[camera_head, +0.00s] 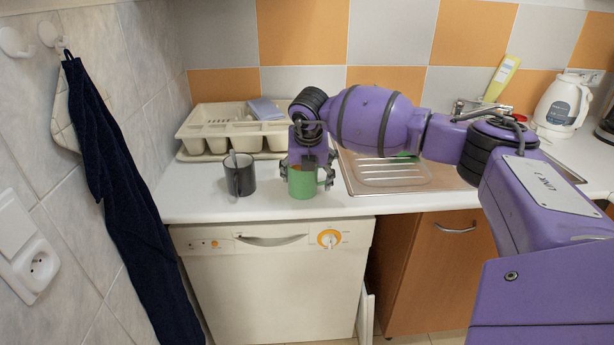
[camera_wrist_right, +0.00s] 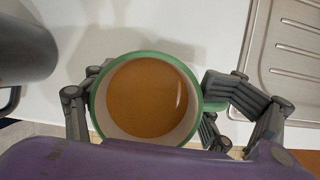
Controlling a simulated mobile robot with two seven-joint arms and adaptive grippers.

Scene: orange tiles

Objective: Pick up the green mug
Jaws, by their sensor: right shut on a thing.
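The green mug (camera_head: 302,184) stands upright on the white counter, near its front edge. In the right wrist view the green mug (camera_wrist_right: 192,76) shows from above, with a pale inner wall and brown liquid inside. My right gripper (camera_head: 305,178) comes down over it, with one finger at each side. In the right wrist view my right gripper (camera_wrist_right: 150,105) is shut on the mug, its dark fingers against the outer wall. I cannot tell whether the mug is touching the counter or slightly above it. My left gripper is not in view.
A dark grey mug (camera_head: 240,176) with a utensil in it stands left of the green mug. A cream dish rack (camera_head: 200,124) is behind. A steel sink (camera_head: 400,178) lies to the right, with a white kettle (camera_head: 562,104) beyond. A dark cloth (camera_head: 125,190) hangs at left.

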